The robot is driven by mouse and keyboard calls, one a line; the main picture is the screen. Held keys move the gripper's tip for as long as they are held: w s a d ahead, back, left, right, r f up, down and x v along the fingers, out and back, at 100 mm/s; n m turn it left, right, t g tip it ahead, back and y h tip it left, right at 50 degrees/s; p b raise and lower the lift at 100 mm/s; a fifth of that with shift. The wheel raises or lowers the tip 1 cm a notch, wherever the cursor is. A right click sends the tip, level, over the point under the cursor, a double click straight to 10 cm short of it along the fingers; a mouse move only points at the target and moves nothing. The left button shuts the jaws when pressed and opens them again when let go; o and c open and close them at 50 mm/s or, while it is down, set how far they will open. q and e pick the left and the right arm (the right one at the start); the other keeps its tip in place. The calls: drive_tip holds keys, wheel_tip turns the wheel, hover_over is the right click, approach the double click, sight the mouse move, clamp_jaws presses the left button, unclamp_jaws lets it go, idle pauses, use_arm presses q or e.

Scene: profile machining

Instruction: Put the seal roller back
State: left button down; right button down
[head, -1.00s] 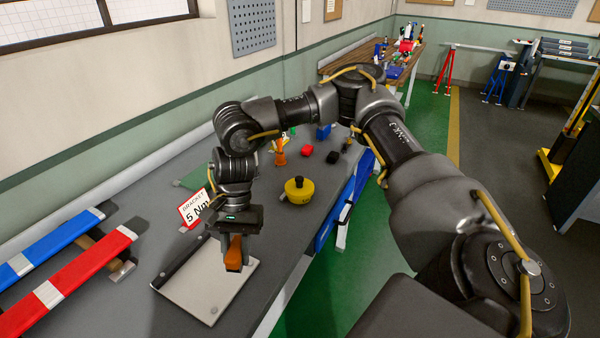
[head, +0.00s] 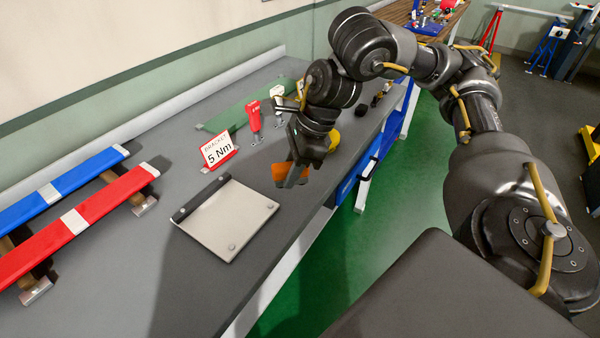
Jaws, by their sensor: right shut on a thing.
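My right gripper (head: 290,175) is shut on an orange thing (head: 279,174), which looks like the seal roller's handle. The rest of the roller is hidden by the fingers or too small to make out. The gripper is over the bench, beyond the far right corner of a pale plate. A green mat (head: 222,121) lies on the bench behind it. A red-handled tool (head: 253,115) and a white-handled tool (head: 278,98) stand upright near the mat, left of my right wrist. My left gripper is not in view.
The pale plate (head: 228,220) with a dark back edge lies on the grey bench (head: 130,270). A "BRACKET 5 Nm" sign (head: 218,150) stands behind it. Red (head: 85,218) and blue (head: 60,190) profiles lie at left. A yellow thing (head: 334,140) is partly hidden behind my wrist.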

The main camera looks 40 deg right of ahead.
drive_tip(key=w+d+f, duration=0.9)
drive_tip(key=d, duration=0.1)
drive_tip(key=shift+d+f, duration=0.1)
drive_tip(key=shift+f, duration=0.1)
drive_tip(key=shift+d+f, duration=0.2)
drive_tip(key=shift+f, duration=0.2)
drive_tip(key=shift+w+f, duration=0.1)
drive_tip(key=shift+f, duration=1.35)
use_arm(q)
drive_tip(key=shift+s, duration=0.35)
use_arm(e)
drive_tip(key=shift+f, duration=0.2)
drive_tip(key=c, duration=1.1)
unclamp_jaws()
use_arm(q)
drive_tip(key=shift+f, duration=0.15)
